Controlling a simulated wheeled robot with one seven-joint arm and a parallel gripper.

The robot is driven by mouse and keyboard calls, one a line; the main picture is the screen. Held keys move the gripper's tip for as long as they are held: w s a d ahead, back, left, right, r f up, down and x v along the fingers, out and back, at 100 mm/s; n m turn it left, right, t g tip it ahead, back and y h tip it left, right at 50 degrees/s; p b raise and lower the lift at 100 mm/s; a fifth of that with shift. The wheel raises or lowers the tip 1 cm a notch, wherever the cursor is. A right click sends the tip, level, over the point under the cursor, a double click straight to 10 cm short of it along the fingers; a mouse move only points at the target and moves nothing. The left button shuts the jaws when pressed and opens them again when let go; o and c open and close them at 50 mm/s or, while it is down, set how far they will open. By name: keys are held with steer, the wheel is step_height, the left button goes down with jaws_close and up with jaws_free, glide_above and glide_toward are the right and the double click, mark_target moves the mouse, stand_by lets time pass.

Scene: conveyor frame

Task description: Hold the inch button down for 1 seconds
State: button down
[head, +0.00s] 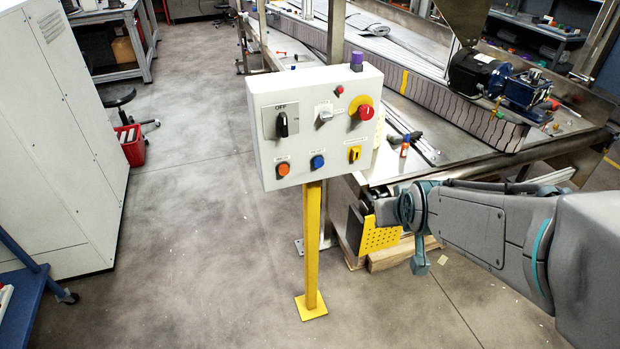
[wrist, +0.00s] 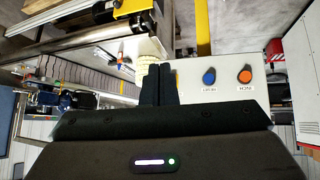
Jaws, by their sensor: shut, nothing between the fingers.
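The inch button is the orange one at the lower left of the grey control box (head: 260,115); the button (head: 283,170) has a small label above it. In the wrist view the box appears upside down, and the orange button (wrist: 245,74) is at the right, its label reading INCH inverted. A blue button (head: 318,161) is beside it; it also shows in the wrist view (wrist: 209,76). My gripper (wrist: 159,70) is shut and empty, its two black fingers together, to the left of both buttons in the wrist view. It appears apart from the orange button.
The box also carries a black OFF selector (head: 282,124), a red emergency stop (head: 365,112) and a yellow switch (head: 354,154). It stands on a yellow post (head: 312,245). The conveyor frame (head: 480,165) is behind, at the right. Floor left of the post is clear.

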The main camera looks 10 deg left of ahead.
steer(key=w+a+f+n+t+y+b, duration=0.1)
steer(key=w+a+f+t+y, duration=0.1)
steer(key=w+a+f, duration=0.3)
steer(key=w+a+f+n+t+y+b, duration=0.1)
steer(key=w+a+n+y, duration=0.1)
steer(key=a, duration=0.5)
steer(key=t+y+b, duration=0.2)
steer(key=t+y, duration=0.2)
glide_toward(284, 171)
steer(key=shift+m, duration=0.3)
steer(key=x, duration=0.4)
steer(key=shift+w+a+f+p, duration=0.15)
steer(key=shift+w+a+p, duration=0.05)
steer(key=shift+w+p, duration=0.2)
steer(key=shift+w+a+b, duration=0.3)
steer(key=shift+w+a, duration=0.1)
steer(key=shift+w, duration=0.2)
steer(key=shift+w, duration=0.1)
